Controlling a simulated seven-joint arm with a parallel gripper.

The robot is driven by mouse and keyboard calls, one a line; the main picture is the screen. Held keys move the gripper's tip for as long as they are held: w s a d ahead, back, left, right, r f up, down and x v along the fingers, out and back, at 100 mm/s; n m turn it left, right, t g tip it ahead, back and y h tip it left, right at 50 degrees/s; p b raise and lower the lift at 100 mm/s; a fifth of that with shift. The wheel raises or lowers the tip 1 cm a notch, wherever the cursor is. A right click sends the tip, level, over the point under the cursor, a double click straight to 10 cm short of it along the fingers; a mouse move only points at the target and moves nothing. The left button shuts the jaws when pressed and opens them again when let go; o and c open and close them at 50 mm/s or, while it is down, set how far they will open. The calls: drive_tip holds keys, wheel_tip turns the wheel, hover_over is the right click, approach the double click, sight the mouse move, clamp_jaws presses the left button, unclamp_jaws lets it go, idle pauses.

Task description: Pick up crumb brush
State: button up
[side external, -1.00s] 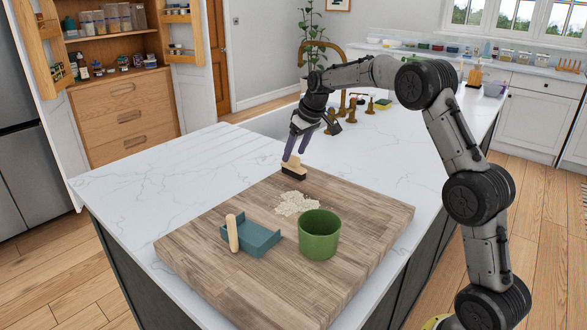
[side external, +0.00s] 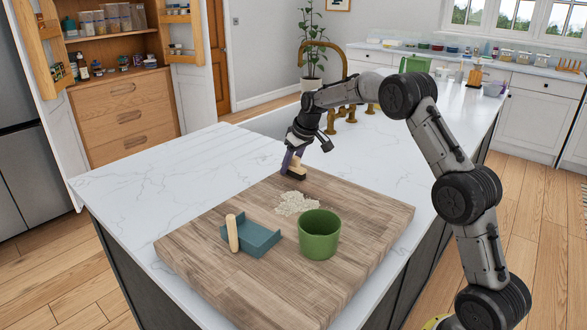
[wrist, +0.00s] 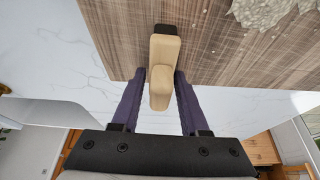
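The crumb brush, with a pale wooden handle and block (wrist: 161,75) and dark bristles, is at the far edge of the cutting board (side external: 225,295). It also shows in the side view (side external: 297,169), partly hidden by a finger. My gripper (wrist: 160,75) has its two purple fingers on either side of the wooden handle. In the wrist view the fingers are apart, with a narrow gap on the left of the handle; contact on the right is unclear. In the side view my gripper (side external: 291,162) is low and tilted over the brush.
A pile of crumbs (side external: 297,203) lies in front of the brush. A green cup (side external: 319,234) and a teal dustpan (side external: 252,239) with a wooden handle stand nearer on the board. Brass taps (side external: 340,75) rise behind the arm. The white counter (side external: 160,165) at left is clear.

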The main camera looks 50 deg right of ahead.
clamp_jaws()
drive_tip(key=shift+r, duration=0.15)
drive_tip(key=shift+r, duration=0.65)
drive_tip(key=s+a+r, duration=0.4)
drive_tip(key=s+r, duration=0.7)
drive_tip(key=s, duration=0.2)
drive_tip(key=shift+s+a+r, duration=0.15)
drive_tip(key=shift+s+r, duration=0.05)
drive_tip(key=shift+r, duration=0.05)
